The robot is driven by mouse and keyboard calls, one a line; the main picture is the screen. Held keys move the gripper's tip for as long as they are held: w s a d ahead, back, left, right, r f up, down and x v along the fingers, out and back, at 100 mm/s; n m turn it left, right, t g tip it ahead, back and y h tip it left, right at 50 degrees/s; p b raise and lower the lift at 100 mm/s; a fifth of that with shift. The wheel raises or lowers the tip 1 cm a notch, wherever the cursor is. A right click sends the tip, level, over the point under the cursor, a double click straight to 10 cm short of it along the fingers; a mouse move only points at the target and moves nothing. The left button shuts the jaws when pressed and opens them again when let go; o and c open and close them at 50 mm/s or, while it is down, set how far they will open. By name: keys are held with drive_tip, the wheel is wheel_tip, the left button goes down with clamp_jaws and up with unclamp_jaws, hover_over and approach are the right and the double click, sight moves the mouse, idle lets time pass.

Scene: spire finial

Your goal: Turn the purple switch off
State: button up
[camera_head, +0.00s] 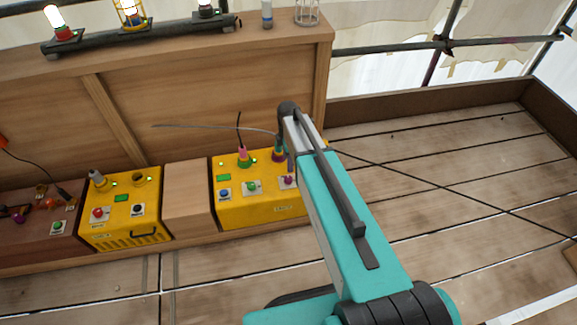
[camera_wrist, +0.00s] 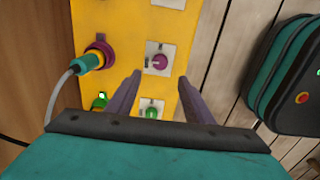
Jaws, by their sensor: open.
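The purple switch (camera_wrist: 159,62) is a round purple knob on a white square plate on the yellow box (camera_wrist: 120,15). In the head view the purple switch (camera_head: 289,180) is at the right end of the yellow box (camera_head: 262,211), close to my arm. My gripper (camera_wrist: 160,78) is open and empty, with its two dark purple fingertips on either side of the lower edge of the knob in the wrist view. I cannot tell whether the fingers touch it. I cannot tell whether the switch is on or off.
A green switch (camera_wrist: 151,109) lies between my fingers, nearer the palm. A purple socket with a teal plug and grey cable (camera_wrist: 92,60) is to the left. A blue switch (camera_head: 224,194) and a second yellow box (camera_head: 124,221) stand farther left. Wooden floor is clear at right.

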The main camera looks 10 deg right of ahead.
drive_tip(key=shift+r, duration=1.35)
drive_tip(key=shift+s+r+p, duration=0.15)
drive_tip(key=shift+p, duration=0.2)
drive_tip(key=s+f+m+g+p, duration=0.1)
drive_tip(key=s+f+g+p, duration=0.3)
drive_tip(key=s, duration=0.6)
drive_tip(key=s+f+m+t+p, duration=0.1)
drive_tip(key=s+f+p, duration=0.1)
drive_tip(key=s+f, duration=0.65)
drive_tip(key=s+r+m+g+p, duration=0.2)
drive_tip(key=s+m+p, duration=0.1)
drive_tip(key=s+m, duration=1.3)
drive_tip(key=shift+s+r+p, duration=0.15)
drive_tip(key=shift+s+p, duration=0.15)
drive_tip(key=shift+s, duration=3.45)
